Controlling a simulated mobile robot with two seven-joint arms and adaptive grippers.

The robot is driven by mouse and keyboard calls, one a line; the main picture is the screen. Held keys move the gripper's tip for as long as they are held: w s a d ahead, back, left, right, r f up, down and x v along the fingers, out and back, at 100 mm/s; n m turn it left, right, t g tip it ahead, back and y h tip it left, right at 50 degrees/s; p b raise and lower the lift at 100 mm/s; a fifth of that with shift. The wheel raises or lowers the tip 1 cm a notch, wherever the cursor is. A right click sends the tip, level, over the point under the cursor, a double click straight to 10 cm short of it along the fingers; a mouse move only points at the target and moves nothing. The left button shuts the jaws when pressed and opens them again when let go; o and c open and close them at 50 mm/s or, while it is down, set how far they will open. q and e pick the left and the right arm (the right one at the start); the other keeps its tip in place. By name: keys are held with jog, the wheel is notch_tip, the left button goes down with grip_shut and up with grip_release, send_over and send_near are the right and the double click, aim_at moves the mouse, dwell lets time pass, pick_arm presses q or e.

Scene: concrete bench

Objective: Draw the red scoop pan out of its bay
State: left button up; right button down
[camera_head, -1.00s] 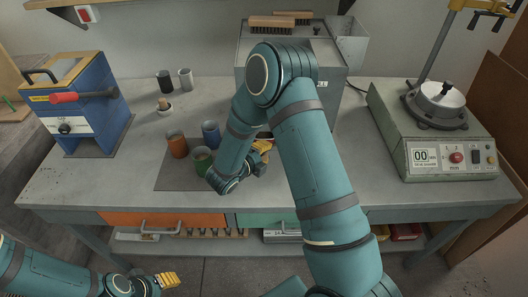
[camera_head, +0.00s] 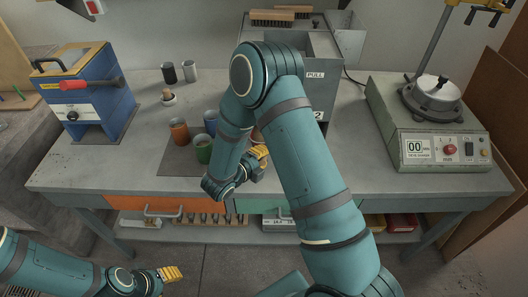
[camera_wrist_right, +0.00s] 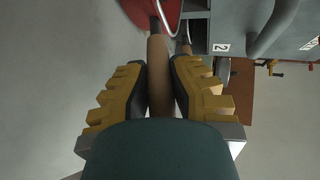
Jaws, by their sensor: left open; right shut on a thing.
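The red scoop pan (camera_wrist_right: 137,10) shows at the top edge of the right wrist view, mostly out of frame. My right gripper (camera_wrist_right: 160,85) is shut on its wooden handle (camera_wrist_right: 157,60). In the head view my right gripper (camera_head: 259,154) is over the bench's front part, before the grey bay cabinet (camera_head: 323,75); my right arm hides the pan there. My left gripper (camera_head: 172,274) is open and empty, low at the left.
Several cups, among them an orange cup (camera_head: 179,131) and a green cup (camera_head: 203,148), stand on a dark mat (camera_head: 172,163) left of my right gripper. A blue machine (camera_head: 85,95) stands at the left, a scale-like device (camera_head: 430,130) at the right.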

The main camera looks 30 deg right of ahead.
jog(key=shift+s+a, duration=0.45)
jog(key=shift+s, duration=0.3)
jog(key=c, duration=0.9)
grip_release()
jog(key=shift+c, duration=0.2)
jog(key=v, duration=1.2)
